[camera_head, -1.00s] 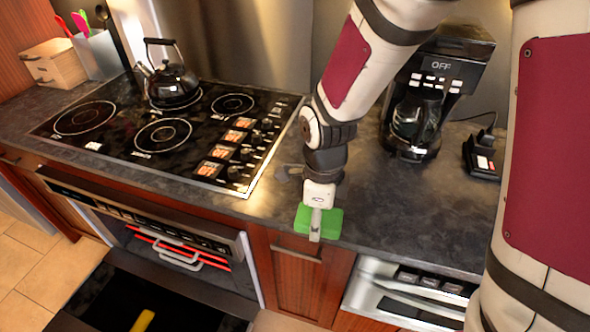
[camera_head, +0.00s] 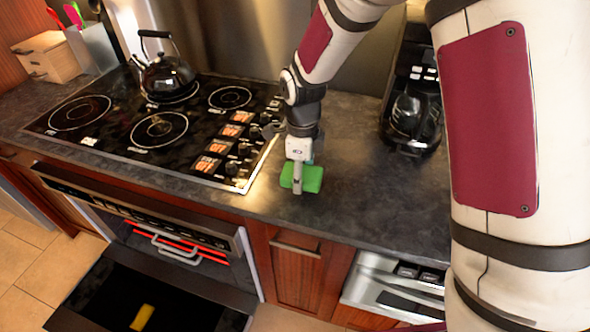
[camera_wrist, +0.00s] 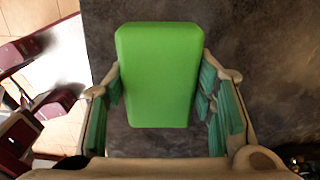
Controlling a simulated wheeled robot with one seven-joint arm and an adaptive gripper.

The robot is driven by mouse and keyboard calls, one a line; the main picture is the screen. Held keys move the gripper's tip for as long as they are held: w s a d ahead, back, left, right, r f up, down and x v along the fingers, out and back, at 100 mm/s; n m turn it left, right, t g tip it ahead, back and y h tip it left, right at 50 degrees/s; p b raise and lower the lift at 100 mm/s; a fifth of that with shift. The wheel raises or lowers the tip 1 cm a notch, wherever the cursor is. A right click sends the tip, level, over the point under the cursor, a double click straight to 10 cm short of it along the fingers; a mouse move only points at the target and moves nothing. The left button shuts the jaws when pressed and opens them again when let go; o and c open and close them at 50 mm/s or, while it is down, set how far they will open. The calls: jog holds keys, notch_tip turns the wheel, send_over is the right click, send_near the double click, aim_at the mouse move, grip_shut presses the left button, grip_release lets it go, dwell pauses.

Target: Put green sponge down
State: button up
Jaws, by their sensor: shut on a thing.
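The green sponge (camera_head: 311,178) is between the fingers of my gripper (camera_head: 297,180), over the dark countertop (camera_head: 350,215) just right of the stovetop. In the wrist view the sponge (camera_wrist: 158,75) sits between the two teal-padded fingers of my gripper (camera_wrist: 160,95), with the dark counter behind it. My gripper is shut on the sponge. I cannot tell whether the sponge's underside touches the counter.
The black stovetop (camera_head: 160,125) with a kettle (camera_head: 168,78) is to the left. A coffee maker (camera_head: 412,105) stands to the right. Counter in front of the coffee maker is clear.

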jog(key=w, duration=0.3)
jog(key=shift+w+a+f, duration=0.15)
jog(key=shift+w+a, duration=0.2)
jog(key=shift+a, duration=0.05)
jog(key=shift+w+a+f, duration=0.1)
jog(key=shift+w+f, duration=0.4)
jog(key=shift+f, duration=0.4)
jog(key=shift+f+p, duration=0.5)
jog(key=shift+f, duration=0.2)
jog(key=shift+f, duration=0.5)
jog(key=o, duration=1.1)
jog(key=shift+f, duration=0.1)
jog(key=shift+r, duration=0.2)
